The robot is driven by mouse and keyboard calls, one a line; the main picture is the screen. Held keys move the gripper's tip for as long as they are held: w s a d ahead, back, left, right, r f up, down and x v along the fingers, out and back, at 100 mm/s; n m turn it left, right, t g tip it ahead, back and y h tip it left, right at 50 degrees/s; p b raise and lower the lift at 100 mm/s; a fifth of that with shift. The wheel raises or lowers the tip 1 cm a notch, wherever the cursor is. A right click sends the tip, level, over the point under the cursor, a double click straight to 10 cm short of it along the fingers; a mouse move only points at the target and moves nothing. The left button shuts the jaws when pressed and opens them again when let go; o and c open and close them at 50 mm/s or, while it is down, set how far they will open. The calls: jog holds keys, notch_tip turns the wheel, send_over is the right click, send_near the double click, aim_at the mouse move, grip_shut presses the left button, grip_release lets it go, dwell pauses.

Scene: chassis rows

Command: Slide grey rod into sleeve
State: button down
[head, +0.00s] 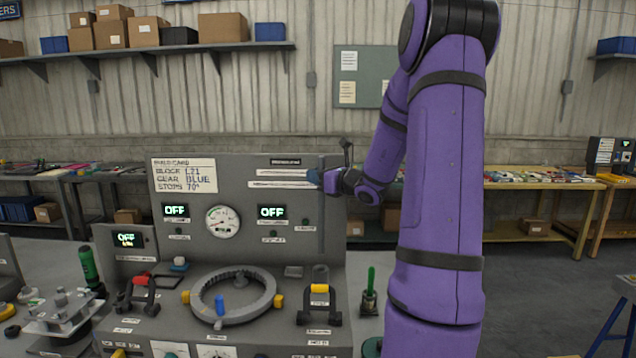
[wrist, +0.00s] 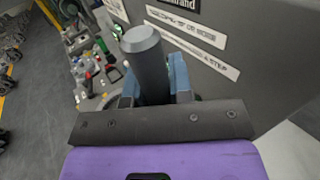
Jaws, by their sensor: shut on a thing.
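My gripper (head: 316,177) is shut on a grey rod (head: 322,225) and holds it upright in front of the grey back panel. The rod's lower end is above the bench fixture at the right. In the wrist view the rod (wrist: 146,65) stands between the blue fingers of my gripper (wrist: 155,88), its round end toward the camera. I cannot tell for sure which part is the sleeve. A grey upright piece with a yellow band (head: 320,288) stands in a dark bracket below the rod. Whether it is hollow is too small to see.
A grey ring (head: 233,297) with yellow blocks and a blue peg lies left of the bracket. Another dark clamp (head: 137,293) stands farther left. A green-handled piece (head: 369,285) is at the right. The back panel (head: 250,245) rises close behind the rod.

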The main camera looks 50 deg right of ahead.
jog(key=shift+f, duration=1.75)
notch_tip(320, 180, down, 8)
dwell(3.1)
jog(key=c, duration=0.9)
grip_release()
jog(key=shift+c, duration=0.2)
jog(key=shift+s, duration=0.15)
jog(key=s, duration=1)
jog(key=shift+s+d, duration=0.25)
jog(key=shift+d, duration=0.15)
